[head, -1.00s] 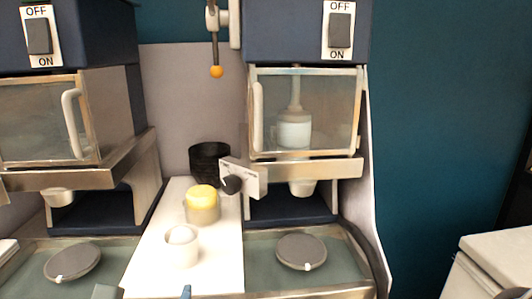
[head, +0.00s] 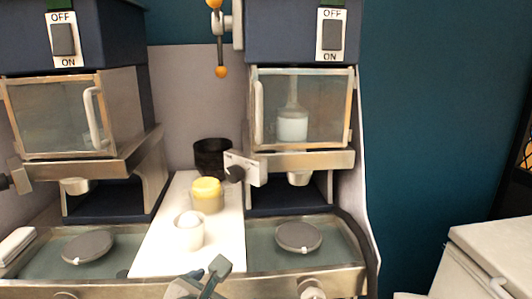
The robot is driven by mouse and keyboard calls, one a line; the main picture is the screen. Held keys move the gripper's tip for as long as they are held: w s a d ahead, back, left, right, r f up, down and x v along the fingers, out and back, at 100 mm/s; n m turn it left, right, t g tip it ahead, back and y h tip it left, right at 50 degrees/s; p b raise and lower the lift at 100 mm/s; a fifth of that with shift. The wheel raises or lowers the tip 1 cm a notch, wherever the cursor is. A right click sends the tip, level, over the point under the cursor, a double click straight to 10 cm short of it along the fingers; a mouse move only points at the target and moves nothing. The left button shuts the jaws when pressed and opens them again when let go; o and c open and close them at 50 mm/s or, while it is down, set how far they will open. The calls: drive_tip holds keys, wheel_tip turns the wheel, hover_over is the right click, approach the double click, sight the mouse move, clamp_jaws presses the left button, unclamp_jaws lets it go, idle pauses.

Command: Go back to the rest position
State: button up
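A white cup (head: 189,237) with a pale rounded top stands upright on the strip, apart from my gripper. Behind it is a beige cup (head: 207,203) with a yellow top.
Two dark blue machines with glass doors stand left (head: 70,112) and right (head: 303,108). Round grey discs lie on the left tray (head: 88,246) and right tray (head: 298,236). A black cup (head: 212,157) stands behind. A white cabinet (head: 490,245) is at right.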

drive_tip(key=s+d+f+m+g, duration=0.1)
drive_tip(key=d+f+m+g, duration=0.1)
drive_tip(key=d+m, duration=0.5)
drive_tip(key=s+d+f+m+g+y+p, duration=0.1)
drive_tip(key=d+f+m+g, duration=0.1)
drive_tip(key=d+m, duration=0.6)
drive_tip(key=s+d+f+m+g+y+p, duration=0.1)
drive_tip(key=d+m+g, duration=0.3)
drive_tip(key=m, duration=1)
drive_tip(key=s+d+f, duration=0.1)
drive_tip(key=d, duration=0.2)
drive_tip(key=shift+d+f+g, duration=0.2)
drive_tip(key=shift+g, duration=0.1)
